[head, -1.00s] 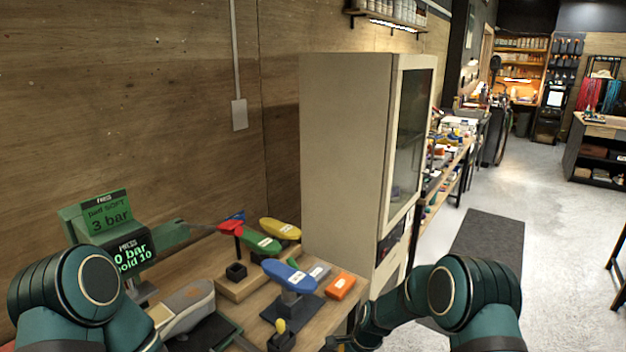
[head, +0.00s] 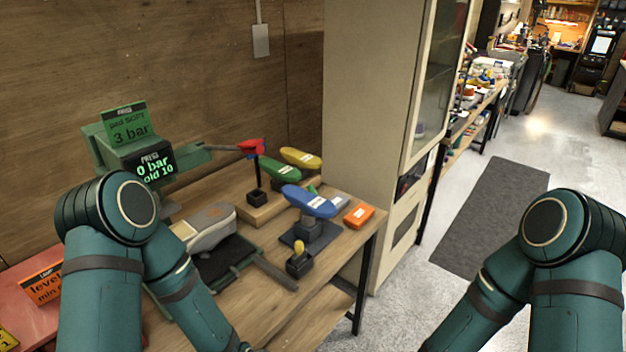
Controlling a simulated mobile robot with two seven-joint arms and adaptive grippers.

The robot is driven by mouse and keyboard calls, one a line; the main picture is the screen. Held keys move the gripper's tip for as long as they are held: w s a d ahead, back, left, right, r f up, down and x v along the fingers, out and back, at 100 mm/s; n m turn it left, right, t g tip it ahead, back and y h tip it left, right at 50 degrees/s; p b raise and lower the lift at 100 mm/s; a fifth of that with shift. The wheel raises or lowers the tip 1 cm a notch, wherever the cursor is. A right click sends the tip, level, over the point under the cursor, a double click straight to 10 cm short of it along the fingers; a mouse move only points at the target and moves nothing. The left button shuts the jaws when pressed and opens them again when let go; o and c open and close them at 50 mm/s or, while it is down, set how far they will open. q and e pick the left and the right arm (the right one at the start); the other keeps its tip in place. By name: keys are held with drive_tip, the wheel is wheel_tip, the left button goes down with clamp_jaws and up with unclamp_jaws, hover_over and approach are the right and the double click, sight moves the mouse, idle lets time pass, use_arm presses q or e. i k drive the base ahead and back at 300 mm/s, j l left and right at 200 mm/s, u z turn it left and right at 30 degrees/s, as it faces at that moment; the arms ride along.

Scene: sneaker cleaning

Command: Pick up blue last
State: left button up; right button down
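The blue last (head: 308,201) sits raised on a dark stand (head: 310,237) near the right end of the wooden workbench. It is tilted, with its right end a little lower. My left arm comes down at the lower left, in front of the bench. My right arm is at the lower right, over the floor and away from the bench. Both grippers are below the picture's edge, so their fingers are hidden.
A green press (head: 132,150) with a display stands at the bench's left, by a grey shoe (head: 208,228). An orange box (head: 358,215) lies right of the blue last. A small yellow-topped holder (head: 299,260) stands in front. A tall cabinet (head: 372,120) closes off the right rear.

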sight(310, 205)
drive_tip(key=i+l+u, duration=0.1)
drive_tip(key=l, duration=0.25)
drive_tip(key=i+l+u, duration=0.1)
drive_tip(key=i+l, duration=0.2)
drive_tip(key=i+l+u, duration=0.1)
drive_tip(key=l, duration=0.3)
drive_tip(key=i+l+u, duration=0.15)
drive_tip(key=i+l, duration=0.15)
drive_tip(key=l, duration=0.1)
